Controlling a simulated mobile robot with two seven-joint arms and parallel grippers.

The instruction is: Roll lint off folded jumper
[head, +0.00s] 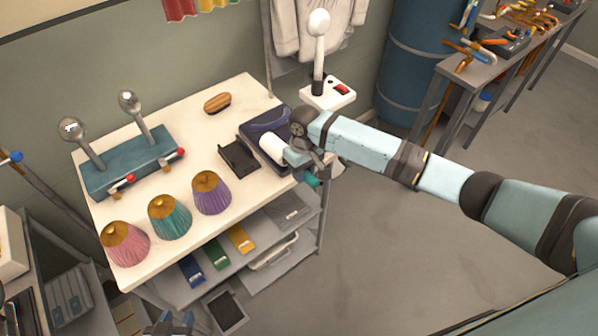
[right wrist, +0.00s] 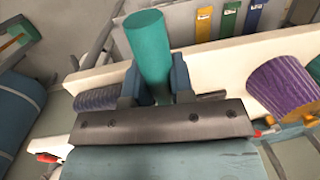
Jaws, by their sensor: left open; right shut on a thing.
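The folded navy jumper (head: 262,123) lies at the right end of the white table, partly hidden by my right gripper and the roller. The lint roller has a white head (head: 272,147) and a teal handle (head: 312,181). Its white head is over the jumper's front part; I cannot tell whether it touches. My right gripper (head: 304,163) is shut on the handle, which also shows between the fingers in the right wrist view (right wrist: 149,50). My left gripper (head: 170,325) is open at the bottom edge of the head view, low in front of the table and only partly visible.
A black tray (head: 238,158) sits left of the jumper, with a wooden brush (head: 217,103) behind. Pink (head: 124,244), teal (head: 169,218) and purple (head: 211,194) cones line the table's front left. A teal block with metal knobs (head: 133,160) stands behind them.

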